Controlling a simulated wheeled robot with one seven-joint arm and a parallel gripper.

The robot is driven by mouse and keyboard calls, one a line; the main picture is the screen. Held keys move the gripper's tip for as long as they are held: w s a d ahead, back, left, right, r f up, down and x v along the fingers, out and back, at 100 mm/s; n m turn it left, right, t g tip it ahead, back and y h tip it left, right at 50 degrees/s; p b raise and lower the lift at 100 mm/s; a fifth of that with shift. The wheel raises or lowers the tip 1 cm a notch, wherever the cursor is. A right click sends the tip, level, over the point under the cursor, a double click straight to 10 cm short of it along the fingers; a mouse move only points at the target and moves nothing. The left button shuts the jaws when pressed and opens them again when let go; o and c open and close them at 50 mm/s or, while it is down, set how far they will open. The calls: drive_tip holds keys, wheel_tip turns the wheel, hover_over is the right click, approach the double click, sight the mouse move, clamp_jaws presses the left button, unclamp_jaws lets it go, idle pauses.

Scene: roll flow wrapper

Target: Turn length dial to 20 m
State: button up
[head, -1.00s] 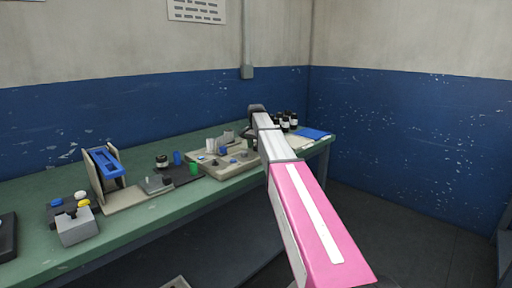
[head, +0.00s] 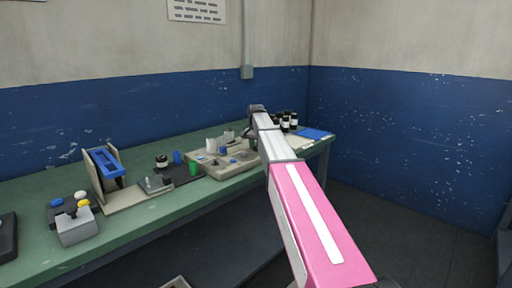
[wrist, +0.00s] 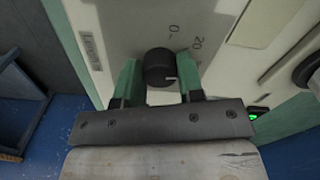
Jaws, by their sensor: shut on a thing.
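In the wrist view, a round black dial (wrist: 160,67) stands on a pale panel (wrist: 125,25) printed with "0" and "20". A short white mark shows on the dial's lower right edge, pointing right in the picture; I cannot tell exactly which value it meets. My gripper (wrist: 160,76) has its two green fingers on either side of the dial, shut on it. In the head view the gripper and the dial are hard to make out at the far end of my arm.
A green workbench (head: 140,222) runs along the blue wall. A grey tray (head: 236,168) holds small parts. A blue-topped stand (head: 106,164), a green cylinder (head: 194,168) and black bottles (head: 293,121) stand on it. A green light (wrist: 194,117) shows near the gripper.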

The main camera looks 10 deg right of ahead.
sight(256, 146)
drive_tip(key=n, duration=0.6)
idle(0.6)
drive_tip(key=o, duration=0.9)
wheel_tip(256, 146, up, 11)
drive_tip(key=shift+f, duration=0.1)
